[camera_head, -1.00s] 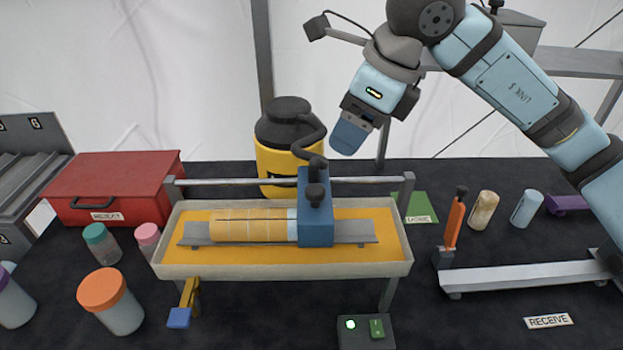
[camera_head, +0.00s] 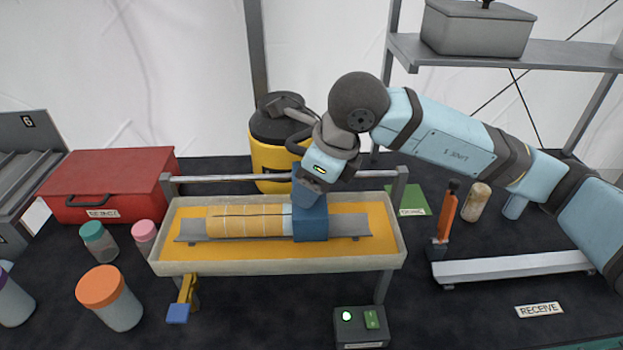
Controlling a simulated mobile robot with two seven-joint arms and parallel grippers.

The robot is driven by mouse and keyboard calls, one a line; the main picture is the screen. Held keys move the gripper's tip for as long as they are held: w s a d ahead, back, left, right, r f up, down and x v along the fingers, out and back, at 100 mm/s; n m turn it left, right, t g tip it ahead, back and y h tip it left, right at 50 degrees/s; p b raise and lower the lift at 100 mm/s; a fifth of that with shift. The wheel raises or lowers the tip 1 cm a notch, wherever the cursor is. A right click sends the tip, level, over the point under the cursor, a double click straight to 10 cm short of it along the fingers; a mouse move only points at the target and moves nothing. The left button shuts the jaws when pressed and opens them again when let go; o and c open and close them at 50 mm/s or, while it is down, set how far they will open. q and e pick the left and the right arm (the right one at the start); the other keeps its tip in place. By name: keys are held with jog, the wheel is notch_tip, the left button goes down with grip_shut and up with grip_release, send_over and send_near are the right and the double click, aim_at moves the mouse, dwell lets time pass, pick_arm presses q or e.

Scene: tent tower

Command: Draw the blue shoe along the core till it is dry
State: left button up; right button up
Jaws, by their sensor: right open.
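The blue shoe (camera_head: 311,224) sits over the right part of the core (camera_head: 245,221), a tan banded cylinder with a pale section beside the shoe. The core lies on a grey cradle (camera_head: 355,225) in a yellow-lined tray (camera_head: 165,268). My right gripper (camera_head: 307,194) is at the top of the shoe, pointing down, and hides the shoe's knob. The jaws are open; whether they touch the shoe is unclear. My left gripper is not in view.
A rail (camera_head: 225,178) runs along the tray's back, with a yellow-black canister (camera_head: 268,160) behind it. A red box (camera_head: 105,185) and several jars stand left. An orange-handled tool (camera_head: 446,212) stands right. A control box with a lit green button (camera_head: 361,326) is in front.

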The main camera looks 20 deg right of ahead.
jog(key=shift+c, duration=0.2)
grip_shut()
jog(key=shift+w+a+f+b, duration=0.1)
jog(key=shift+a+b, duration=0.15)
jog(key=shift+b, duration=0.1)
jog(key=a+b, duration=0.1)
jog(key=w+a+b, duration=0.1)
jog(key=a, duration=0.1)
jog(key=a+b, duration=0.1)
jog(key=a, duration=0.1)
jog(key=shift+w, duration=0.25)
jog(key=shift+a, duration=0.25)
jog(key=shift+d, duration=0.2)
jog(key=shift+o, duration=0.2)
grip_release()
